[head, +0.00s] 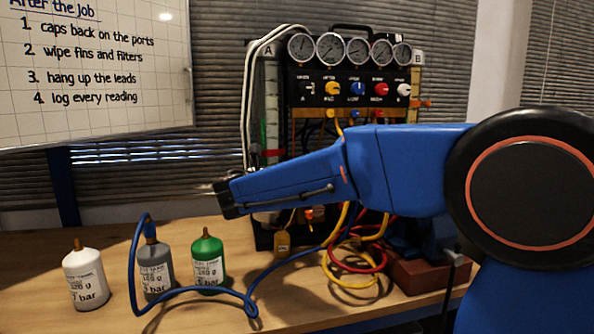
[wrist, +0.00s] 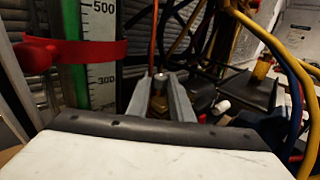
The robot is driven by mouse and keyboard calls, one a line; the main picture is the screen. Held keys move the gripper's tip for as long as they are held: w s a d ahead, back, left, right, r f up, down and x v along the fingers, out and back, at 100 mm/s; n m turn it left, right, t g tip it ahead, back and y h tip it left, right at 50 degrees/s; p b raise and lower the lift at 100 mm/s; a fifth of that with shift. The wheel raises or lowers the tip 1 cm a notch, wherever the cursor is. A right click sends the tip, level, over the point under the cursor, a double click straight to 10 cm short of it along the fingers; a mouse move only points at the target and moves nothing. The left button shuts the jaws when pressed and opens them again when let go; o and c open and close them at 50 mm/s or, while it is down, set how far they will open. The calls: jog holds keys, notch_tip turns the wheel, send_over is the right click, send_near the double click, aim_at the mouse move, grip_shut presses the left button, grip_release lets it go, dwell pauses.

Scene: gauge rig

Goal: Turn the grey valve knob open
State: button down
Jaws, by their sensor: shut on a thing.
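My gripper (wrist: 160,80) shows two grey fingers in the wrist view, pointing away from the camera. They are shut on a small piece with a grey top and brass-coloured body, which I take for the grey valve knob (wrist: 159,92). The fingers hide its sides, so I cannot tell its turn angle. In the head view my blue arm reaches left across the front of the gauge rig (head: 322,100), and its dark end is near the foot of the clear graduated cylinder (head: 270,110). The knob is not visible there.
The graduated cylinder (wrist: 100,50) with a red band stands close left of my fingers. Yellow and blue hoses (wrist: 283,60) hang at right. White, grey and green bottles (head: 208,262) stand on the table, with a blue hose looping before them. Red and yellow hoses lie below the rig.

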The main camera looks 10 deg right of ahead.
jog(key=n+t+y, duration=0.2)
jog(key=y, duration=0.1)
jog(key=d+n+t+y, duration=0.1)
jog(key=shift+s+n+y, duration=0.3)
jog(key=shift+s+y, duration=0.05)
jog(key=shift+y, duration=0.05)
jog(key=shift+d+n+t+y, duration=0.2)
jog(key=shift+n+t+y, duration=0.5)
jog(key=shift+n+y, duration=0.65)
jog(key=shift+y, duration=0.55)
jog(key=c, duration=1.6)
grip_release()
jog(key=shift+o, duration=0.2)
jog(key=shift+s, duration=0.1)
jog(key=v, duration=1.7)
jog(key=shift+s, duration=0.15)
jog(key=shift+f, duration=0.1)
